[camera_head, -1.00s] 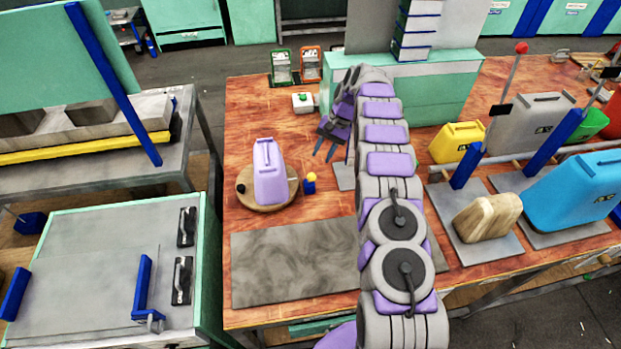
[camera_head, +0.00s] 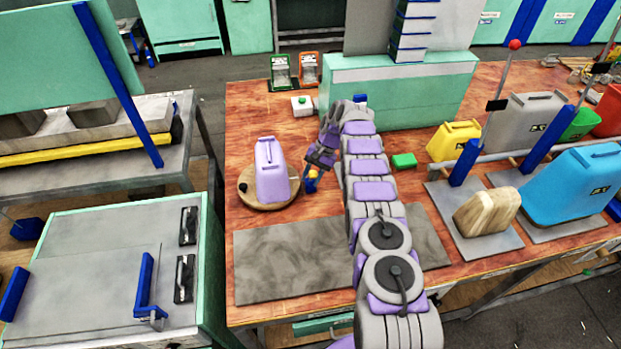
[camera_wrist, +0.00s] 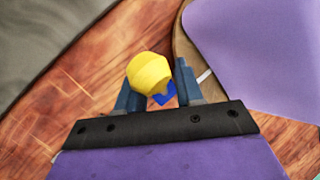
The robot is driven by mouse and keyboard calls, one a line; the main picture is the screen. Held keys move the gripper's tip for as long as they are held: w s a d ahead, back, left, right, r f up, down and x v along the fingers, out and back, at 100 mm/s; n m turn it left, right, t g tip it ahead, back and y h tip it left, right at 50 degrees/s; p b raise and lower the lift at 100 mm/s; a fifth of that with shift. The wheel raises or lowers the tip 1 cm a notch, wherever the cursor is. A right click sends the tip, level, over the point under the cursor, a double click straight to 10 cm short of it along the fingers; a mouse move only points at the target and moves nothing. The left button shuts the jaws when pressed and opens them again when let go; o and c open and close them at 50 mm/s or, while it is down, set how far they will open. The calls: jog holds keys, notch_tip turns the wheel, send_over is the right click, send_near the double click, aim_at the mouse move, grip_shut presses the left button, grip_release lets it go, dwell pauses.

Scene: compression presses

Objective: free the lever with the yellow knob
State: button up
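The yellow knob (camera_head: 313,174) sits on a small blue part (camera_head: 310,186) at the right edge of a round wooden base, beside a purple canister (camera_head: 270,170). My gripper (camera_head: 317,168) is lowered right at the knob. In the wrist view the knob (camera_wrist: 150,73) shows large between my gripper's two fingers (camera_wrist: 158,82), overlapping the left finger, with a gap to the right finger. The fingers are apart, so it is open. The blue part (camera_wrist: 164,95) shows below the knob, mostly hidden. Whether a finger touches the knob I cannot tell.
The round wooden base (camera_head: 252,194) stands just left of my gripper. A grey mat (camera_head: 290,262) lies in front. A green block (camera_head: 404,161) and a yellow canister (camera_head: 455,141) are to the right. A white box with a green button (camera_head: 302,105) stands behind.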

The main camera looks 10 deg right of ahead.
jog(key=shift+d, duration=0.3)
jog(key=c, duration=0.3)
jog(key=shift+a, duration=0.2)
grip_shut()
